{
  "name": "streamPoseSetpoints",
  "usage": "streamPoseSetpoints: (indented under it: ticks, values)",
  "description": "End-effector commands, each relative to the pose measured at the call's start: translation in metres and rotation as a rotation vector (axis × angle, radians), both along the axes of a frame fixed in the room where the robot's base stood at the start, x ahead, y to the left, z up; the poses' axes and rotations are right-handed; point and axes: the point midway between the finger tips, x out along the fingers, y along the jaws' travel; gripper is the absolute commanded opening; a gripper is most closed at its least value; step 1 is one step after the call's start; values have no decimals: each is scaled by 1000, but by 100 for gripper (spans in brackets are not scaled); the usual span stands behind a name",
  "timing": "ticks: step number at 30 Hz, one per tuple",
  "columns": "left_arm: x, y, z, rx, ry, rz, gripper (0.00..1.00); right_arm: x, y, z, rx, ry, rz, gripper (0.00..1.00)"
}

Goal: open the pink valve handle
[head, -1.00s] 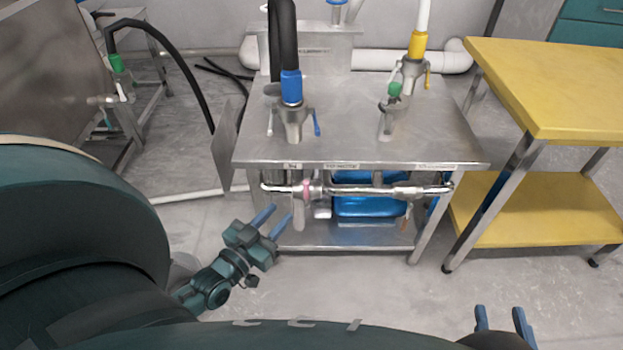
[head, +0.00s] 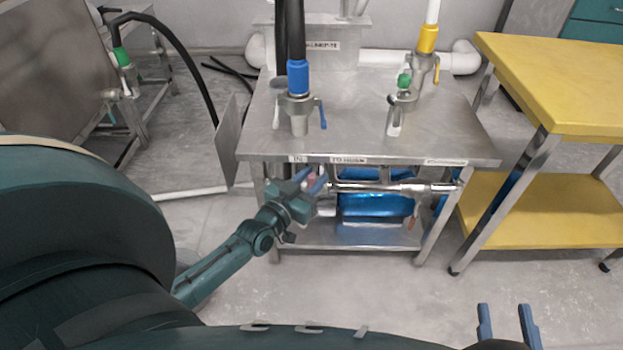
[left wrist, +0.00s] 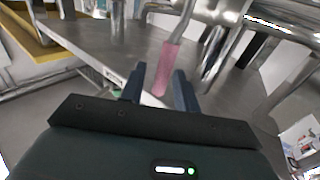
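The pink valve handle (left wrist: 172,62) hangs down from a metal pipe valve in the left wrist view. Its lower end lies between the two fingers of my left gripper (left wrist: 159,72), closer to the right finger in that picture. In the head view my left gripper (head: 311,179) is at the pipe under the table's front edge and hides most of the valve. Its fingers are apart; I cannot tell whether either touches the handle. My right gripper (head: 506,322) is open and empty at the bottom right of the head view.
The steel table (head: 350,145) has its top edge just above the metal pipe (head: 390,187). A blue container (head: 375,206) sits behind the pipe on the lower shelf. A yellow-topped table (head: 560,90) stands to the right. The floor in front is clear.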

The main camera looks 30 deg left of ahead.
Motion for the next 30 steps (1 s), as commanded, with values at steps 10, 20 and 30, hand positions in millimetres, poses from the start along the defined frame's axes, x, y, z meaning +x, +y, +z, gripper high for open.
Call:
streamPoseSetpoints:
  ticks: [10, 20, 30]
  values:
    - [0, 0, 0, 0, 0, 0, 6, 0, 0, 0, 0, 1, 0, 36]
    - [0, 0, 0, 0, 0, 0, 0, 0, 0, 0, 0, 1, 0, 36]
    - [-2, 2, -2, -18, -12, -1, 0, 0, 0, -2, 0, -8, 1, 36]
